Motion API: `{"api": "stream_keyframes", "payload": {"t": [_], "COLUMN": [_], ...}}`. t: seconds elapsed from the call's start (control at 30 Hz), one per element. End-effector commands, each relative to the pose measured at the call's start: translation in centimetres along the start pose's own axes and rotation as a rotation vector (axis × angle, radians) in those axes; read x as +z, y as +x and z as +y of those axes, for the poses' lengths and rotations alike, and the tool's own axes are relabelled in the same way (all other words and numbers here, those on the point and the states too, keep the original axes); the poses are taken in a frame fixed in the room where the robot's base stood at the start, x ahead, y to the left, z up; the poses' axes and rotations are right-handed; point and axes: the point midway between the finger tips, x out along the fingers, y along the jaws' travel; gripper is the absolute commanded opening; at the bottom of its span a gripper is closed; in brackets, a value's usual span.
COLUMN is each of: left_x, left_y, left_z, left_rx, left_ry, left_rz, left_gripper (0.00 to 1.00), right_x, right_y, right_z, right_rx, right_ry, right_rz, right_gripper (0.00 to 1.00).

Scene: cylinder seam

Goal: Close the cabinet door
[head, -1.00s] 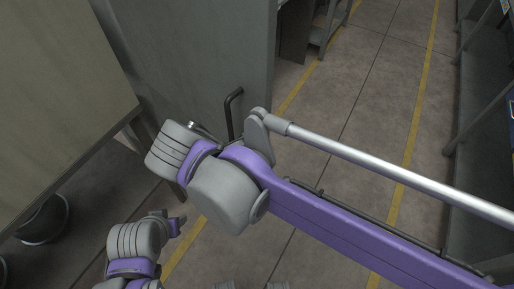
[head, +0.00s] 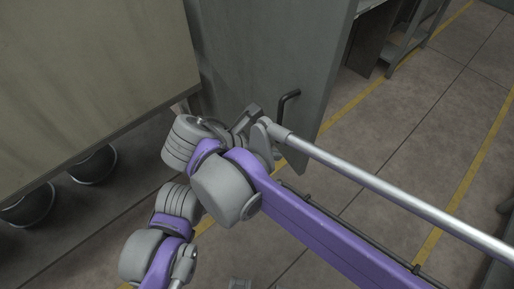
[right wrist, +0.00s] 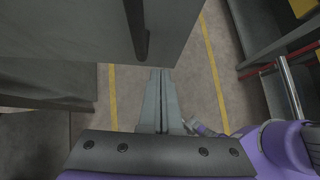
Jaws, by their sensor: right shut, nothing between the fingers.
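The cabinet door (head: 270,60) is a grey-green panel standing open, with a black bar handle (head: 287,105) near its right edge. In the right wrist view the door (right wrist: 185,30) fills the top middle, with the handle (right wrist: 139,35) on it. My right gripper (head: 252,112) is in front of the door's lower part, just left of the handle. Its long fingers (right wrist: 161,80) are shut and empty; I cannot tell whether they touch the door.
A large beige cabinet-like body (head: 90,60) fills the upper left. Dark round bins (head: 95,165) stand below it. A grey shelf frame (head: 410,40) is at the top right. Tiled floor with yellow lines (head: 440,225) is clear on the right.

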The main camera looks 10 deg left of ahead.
Motion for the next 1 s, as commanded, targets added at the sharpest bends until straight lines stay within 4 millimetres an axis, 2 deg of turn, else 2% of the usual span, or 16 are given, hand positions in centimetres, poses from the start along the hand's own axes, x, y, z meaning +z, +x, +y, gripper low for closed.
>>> {"api": "stream_keyframes", "payload": {"t": [0.1, 0.23, 0.77, 1.0], "left_x": [-0.7, -1.0, -1.1, -1.2], "left_y": [-0.5, -0.8, -0.9, -0.9], "left_z": [0.0, 0.0, 0.0, 0.0], "left_rx": [0.0, 0.0, 0.0, 0.0], "left_ry": [0.0, 0.0, 0.0, 0.0], "left_rz": [0.007, 0.01, 0.011, 0.012], "left_gripper": [0.5, 0.5, 0.5, 0.5], "right_x": [1.6, 2.5, 2.9, 4.3], "right_y": [1.4, 2.4, 3.0, 4.3], "right_z": [0.0, 0.0, 0.0, 0.1], "right_rx": [-0.002, -0.001, 0.001, 0.019], "right_ry": [0.004, 0.003, 0.0, -0.017], "right_rz": [-0.002, -0.001, 0.001, 0.0], "right_gripper": [0.0, 0.0, 0.0, 0.0]}}
